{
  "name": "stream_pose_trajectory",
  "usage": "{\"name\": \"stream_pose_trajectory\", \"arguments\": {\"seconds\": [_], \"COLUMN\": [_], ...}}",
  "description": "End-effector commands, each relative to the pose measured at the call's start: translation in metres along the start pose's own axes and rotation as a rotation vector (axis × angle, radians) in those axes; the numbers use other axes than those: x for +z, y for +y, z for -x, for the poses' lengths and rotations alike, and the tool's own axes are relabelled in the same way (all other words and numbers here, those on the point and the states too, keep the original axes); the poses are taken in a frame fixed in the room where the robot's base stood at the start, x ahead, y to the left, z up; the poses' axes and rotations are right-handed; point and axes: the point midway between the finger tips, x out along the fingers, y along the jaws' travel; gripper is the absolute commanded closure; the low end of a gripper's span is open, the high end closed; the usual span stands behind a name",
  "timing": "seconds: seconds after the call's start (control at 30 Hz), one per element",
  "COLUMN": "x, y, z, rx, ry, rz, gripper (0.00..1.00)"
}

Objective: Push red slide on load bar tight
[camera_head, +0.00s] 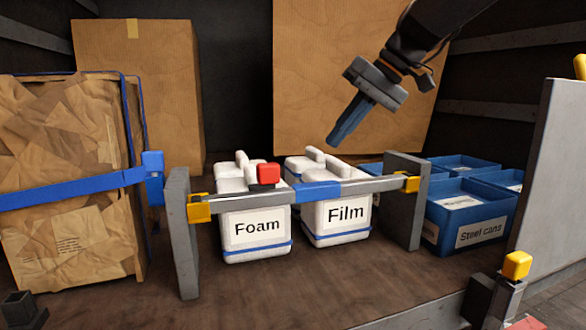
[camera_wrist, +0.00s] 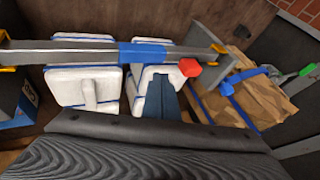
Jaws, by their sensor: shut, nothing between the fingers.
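The red slide (camera_head: 268,173) is a small block standing on top of the grey load bar (camera_head: 225,203), left of the bar's blue middle sleeve (camera_head: 318,189), with a short gap between them. The red slide also shows in the wrist view (camera_wrist: 190,68), right of the blue sleeve (camera_wrist: 142,52). The bar spans between two grey posts with yellow end clamps (camera_head: 199,208). My gripper (camera_head: 334,142) has blue fingers, shut and empty, pointing down-left above the white containers and apart from the bar. In the wrist view the fingers (camera_wrist: 165,84) overlap a white container.
White containers labelled Foam (camera_head: 254,245) and Film (camera_head: 330,235) stand at the bar. Blue crates (camera_head: 470,243) are at right. A strapped brown bundle (camera_head: 70,225) is at left. Large cardboard boxes (camera_head: 150,90) stand behind. Air above the bar is clear.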

Motion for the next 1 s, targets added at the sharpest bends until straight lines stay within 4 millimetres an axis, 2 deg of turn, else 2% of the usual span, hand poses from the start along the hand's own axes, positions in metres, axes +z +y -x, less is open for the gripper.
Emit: {"name": "stream_pose_trajectory", "arguments": {"seconds": [0.13,0.4,0.53,0.67,1.0], "x": [-0.008,-0.007,-0.007,-0.007,-0.007], "y": [-0.008,-0.008,-0.009,-0.010,-0.011], "z": [0.011,0.010,0.003,-0.013,-0.080], "rx": [-0.023,-0.022,-0.023,-0.024,-0.024], "ry": [0.012,0.011,0.009,0.006,0.005], "rz": [0.031,0.029,0.029,0.028,0.027], "gripper": [1.00,1.00,1.00,1.00,1.00]}}
